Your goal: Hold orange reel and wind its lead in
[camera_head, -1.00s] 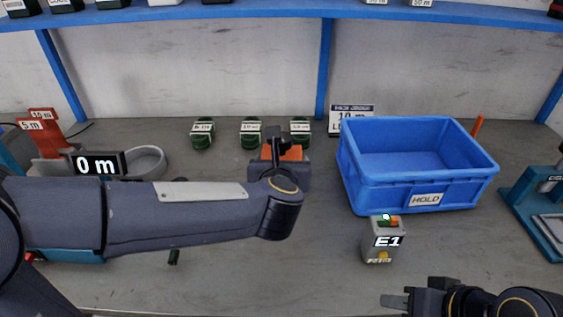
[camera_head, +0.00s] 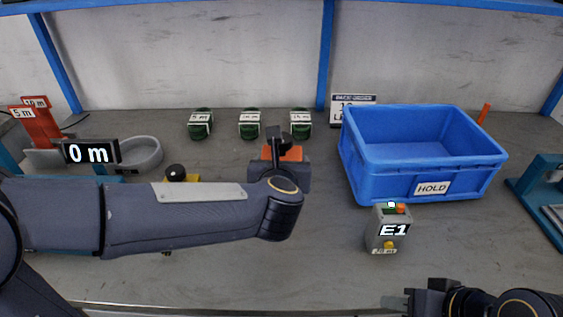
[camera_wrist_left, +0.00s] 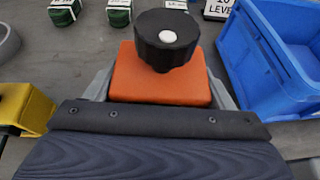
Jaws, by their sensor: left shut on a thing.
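The orange reel (camera_head: 290,154) shows as an orange block with a black round knob (camera_wrist_left: 167,40) on top, the knob carrying a white dot. My left gripper (camera_head: 284,165) is shut on the reel, with grey finger parts at both sides of the orange body (camera_wrist_left: 150,82) in the left wrist view. The reel is left of the blue bin, in front of the green reels. I cannot make out its lead. My right gripper (camera_head: 396,301) is at the bottom right, away from the reel; its jaw opening is not clear.
A blue HOLD bin (camera_head: 432,188) stands right. The grey E1 box (camera_head: 388,232) stands before it. Three green reels (camera_head: 249,124) stand behind. A 0 m display (camera_head: 90,152), grey ring dish (camera_head: 140,154) and yellow item (camera_head: 183,174) are left.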

